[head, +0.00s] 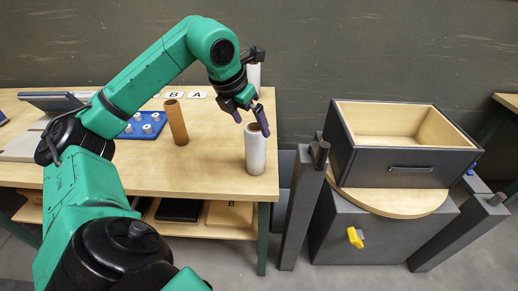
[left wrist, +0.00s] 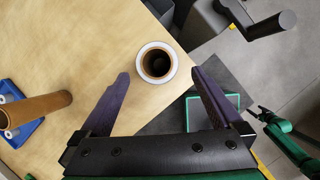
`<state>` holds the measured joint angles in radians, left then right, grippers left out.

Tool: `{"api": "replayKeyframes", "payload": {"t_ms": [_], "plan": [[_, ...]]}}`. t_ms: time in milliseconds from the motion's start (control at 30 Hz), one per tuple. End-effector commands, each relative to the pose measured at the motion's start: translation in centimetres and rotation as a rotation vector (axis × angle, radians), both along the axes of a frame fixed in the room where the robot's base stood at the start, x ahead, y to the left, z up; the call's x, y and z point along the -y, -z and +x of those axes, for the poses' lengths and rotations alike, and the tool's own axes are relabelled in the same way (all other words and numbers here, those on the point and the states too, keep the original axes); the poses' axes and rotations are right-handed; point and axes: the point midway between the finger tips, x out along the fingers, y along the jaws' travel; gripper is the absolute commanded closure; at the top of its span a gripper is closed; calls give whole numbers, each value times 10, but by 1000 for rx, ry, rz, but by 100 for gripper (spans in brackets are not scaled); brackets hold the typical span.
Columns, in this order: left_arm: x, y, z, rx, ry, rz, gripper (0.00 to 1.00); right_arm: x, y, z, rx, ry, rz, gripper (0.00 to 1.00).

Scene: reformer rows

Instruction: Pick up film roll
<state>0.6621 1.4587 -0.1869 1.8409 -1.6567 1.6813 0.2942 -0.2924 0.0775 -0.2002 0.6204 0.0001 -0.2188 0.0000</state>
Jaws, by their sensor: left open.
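A white film roll (head: 255,148) with a brown core stands upright near the table's right end. My left gripper (head: 251,116) is open and empty just above its top. In the left wrist view the roll's round top (left wrist: 157,62) shows between the two purple fingers of the left gripper (left wrist: 160,75), with a gap on each side. Another white roll (head: 254,76) stands farther back, partly hidden by the gripper. My right gripper (left wrist: 260,113) shows small at the right of the left wrist view; its jaws are too small to judge.
A brown tube (head: 176,122) stands left of the roll, near a blue tray (head: 151,122) with small pegs. Label cards A (head: 196,95) and B (head: 174,95) lie behind. A dark box (head: 405,167) with an open top stands right of the table (head: 215,182), across a gap.

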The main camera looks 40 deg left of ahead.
Motion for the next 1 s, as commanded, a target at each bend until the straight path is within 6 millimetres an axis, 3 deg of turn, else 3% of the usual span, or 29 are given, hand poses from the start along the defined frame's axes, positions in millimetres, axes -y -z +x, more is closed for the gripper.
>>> {"api": "replayKeyframes", "payload": {"t_ms": [33,100,167,433,567,733,767,900,1000], "plan": [[0,16,5,-5,0,-2,0,1,6,-15,-24,0,-2,10],[0,29,11,-5,1,-2,0,2,7,-28,-45,0,-4,10],[0,37,15,-3,1,-3,0,2,7,-31,-50,0,-5,10],[-2,78,27,-4,3,-4,0,0,4,5,9,-2,0,10],[-2,91,34,-1,2,-2,0,2,3,4,8,-2,-3,10],[-2,92,34,0,2,-1,0,3,4,-4,-4,-2,-3,10],[-2,92,34,0,2,-1,8,3,4,-5,-6,-2,-4,10],[-2,91,34,0,2,-1,61,3,4,-7,-10,-2,-4,10],[-2,91,34,1,2,-2,95,3,4,-7,-11,-1,-5,10]]}}
